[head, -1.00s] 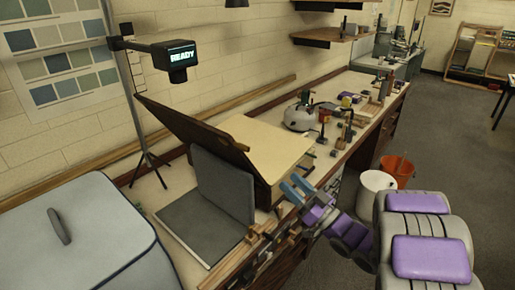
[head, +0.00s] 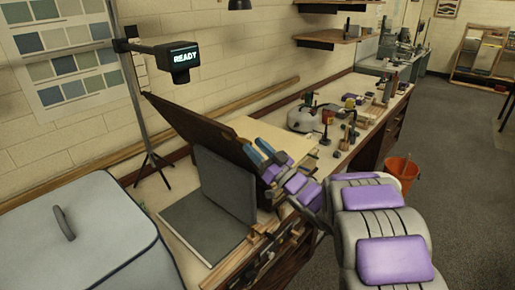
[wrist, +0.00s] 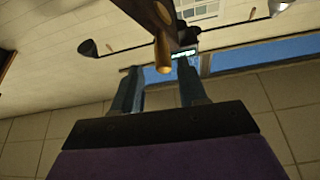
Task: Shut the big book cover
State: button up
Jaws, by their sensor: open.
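The big book seems to be the cream block (head: 262,128) on the bench, with a dark brown cover (head: 190,122) standing open and tilted at its left. The cover's lower right end is partly hidden behind my gripper (head: 257,150). My gripper is raised by that end, its blue fingers apart. In the wrist view the open fingers (wrist: 157,78) point towards a brass-coloured knob (wrist: 163,52) on a dark brown edge (wrist: 150,15). The knob lies just beyond the fingertips, between them in the picture; I cannot tell any contact.
A grey folded panel (head: 222,185) stands open on the bench before the cover. A grey lidded box (head: 110,225) fills the front left. A stand holds a READY display (head: 184,57). Tools clutter the bench's far part. An orange bucket (head: 402,172) stands on the floor.

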aim_at(234, 138)
jog(key=shift+g, duration=0.3)
jog(key=a, duration=0.2)
jog(key=w+a, duration=0.1)
jog(key=a, duration=0.3)
jog(key=shift+w+f, duration=0.2)
jog(key=shift+f, duration=0.2)
jog(key=d, duration=0.4)
jog(key=shift+s+r, duration=0.25)
jog(key=shift+r, duration=0.1)
jog(key=c, duration=0.3)
jog(key=shift+c, duration=0.7)
jog(key=shift+s+a+f, duration=0.1)
jog(key=shift+s+a, duration=0.05)
jog(key=shift+a, duration=0.9)
grip_shut()
jog(key=shift+d, duration=0.1)
